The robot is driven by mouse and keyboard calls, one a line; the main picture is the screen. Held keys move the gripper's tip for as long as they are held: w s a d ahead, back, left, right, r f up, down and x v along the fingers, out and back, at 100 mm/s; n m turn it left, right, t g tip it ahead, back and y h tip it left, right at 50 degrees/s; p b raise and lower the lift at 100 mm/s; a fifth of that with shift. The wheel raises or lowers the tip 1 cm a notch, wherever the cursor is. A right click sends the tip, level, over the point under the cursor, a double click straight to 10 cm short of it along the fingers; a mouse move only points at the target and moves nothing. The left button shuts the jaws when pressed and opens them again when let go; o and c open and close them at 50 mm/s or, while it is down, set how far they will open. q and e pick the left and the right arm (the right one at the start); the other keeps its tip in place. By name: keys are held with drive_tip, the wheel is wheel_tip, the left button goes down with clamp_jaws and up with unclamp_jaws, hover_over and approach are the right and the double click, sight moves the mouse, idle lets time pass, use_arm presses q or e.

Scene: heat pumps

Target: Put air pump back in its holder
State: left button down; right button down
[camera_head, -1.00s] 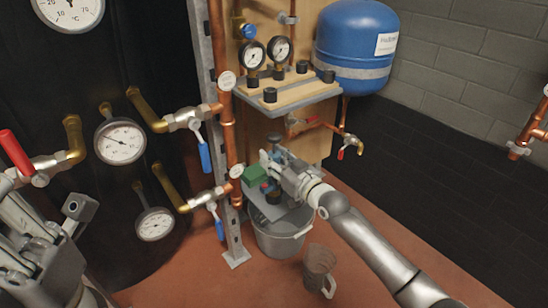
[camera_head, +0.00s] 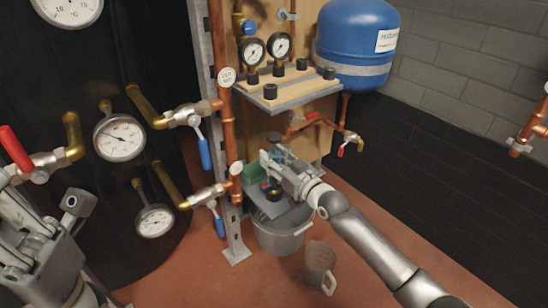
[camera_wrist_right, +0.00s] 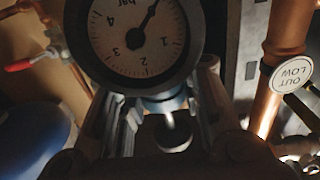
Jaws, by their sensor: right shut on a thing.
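My right gripper (camera_head: 270,163) is over the small lower shelf (camera_head: 268,206) beside the copper pipe. In the right wrist view its fingers (camera_wrist_right: 160,125) are shut around the blue neck (camera_wrist_right: 165,103) below a round dial marked "bar" (camera_wrist_right: 137,32). This looks like the air pump, but most of its body is hidden. In the head view, a bit of blue (camera_head: 283,155) shows at the gripper. I cannot tell whether the pump touches the shelf or which part is its holder. My left gripper (camera_head: 75,205) is at the lower left; its finger opening is unclear.
A green box (camera_head: 253,174) is next to the gripper. A grey bucket (camera_head: 281,241) stands below the shelf, with a jug (camera_head: 319,262) on the floor. Above are an upper shelf (camera_head: 300,92) with gauges and a blue tank (camera_head: 355,35). Pipes and valves (camera_head: 207,193) are close on the left.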

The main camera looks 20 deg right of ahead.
drive_tip(key=shift+r, duration=0.15)
drive_tip(key=c, duration=1)
unclamp_jaws()
drive_tip(key=shift+o, duration=0.3)
drive_tip(key=shift+f, duration=0.25)
drive_tip(key=shift+s+r, duration=0.1)
